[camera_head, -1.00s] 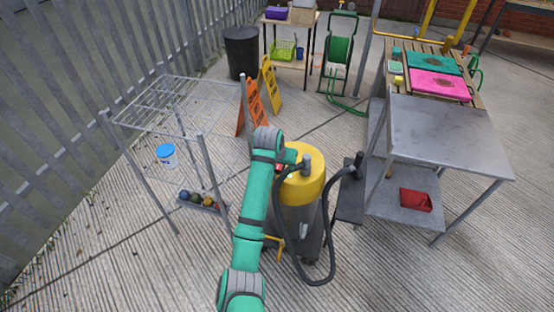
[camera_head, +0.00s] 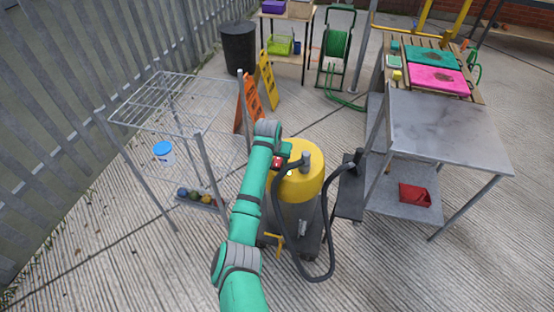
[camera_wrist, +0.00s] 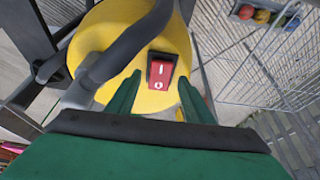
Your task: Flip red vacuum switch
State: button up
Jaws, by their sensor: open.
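The vacuum (camera_head: 305,185) has a yellow top, a grey body and a black hose, and stands on the concrete in front of me. Its red rocker switch (camera_wrist: 161,70), in a black frame marked with a line and a circle, shows clearly in the wrist view on the yellow top (camera_wrist: 115,27). My gripper (camera_wrist: 160,85) is open, with one green finger on each side of the switch. Whether the fingers touch the vacuum cannot be told. In the head view the gripper is at the left of the yellow top, with a bit of red beside it.
A wire rack (camera_head: 160,105) stands left of the vacuum, with orange (camera_head: 250,103) and yellow (camera_head: 267,80) folding signs behind. A metal table (camera_head: 445,125) stands at the right. The black hose (camera_wrist: 130,45) passes close left of the switch.

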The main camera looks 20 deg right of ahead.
jog(key=shift+w+d+f, duration=0.15)
jog(key=shift+f, duration=0.35)
